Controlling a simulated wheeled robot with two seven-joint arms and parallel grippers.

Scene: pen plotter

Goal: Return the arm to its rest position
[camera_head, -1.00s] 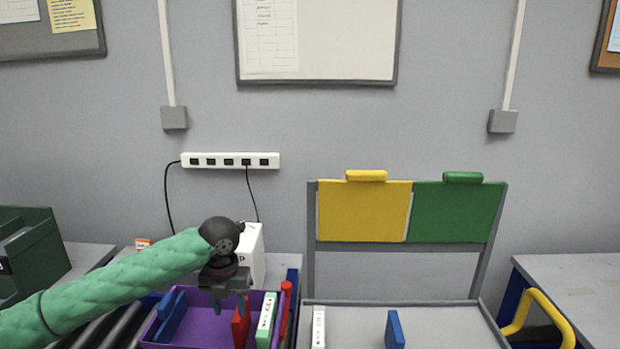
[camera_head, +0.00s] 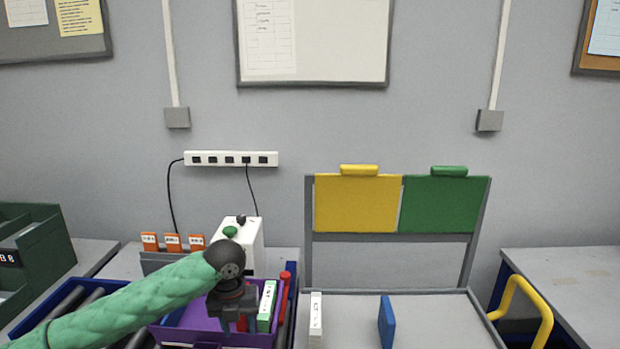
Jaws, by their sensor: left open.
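My left arm, in a green padded sleeve, comes in from the lower left. Its dark left gripper (camera_head: 232,322) points down over the purple tray (camera_head: 190,336), with its jaws apart. A red piece (camera_head: 242,323) shows just behind and beside the fingers; whether they touch it I cannot tell. A green and white block (camera_head: 267,306) and a red marker-like piece (camera_head: 284,298) stand at the tray's right side. The arm hides the tray's left part. My right gripper is not in view.
A grey tray (camera_head: 350,338) to the right holds a white block (camera_head: 316,318) and a blue block (camera_head: 386,322). Behind it stand yellow (camera_head: 355,204) and green (camera_head: 446,205) panels. A white box (camera_head: 252,250) stands behind my wrist. A yellow rail (camera_head: 541,305) is at right.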

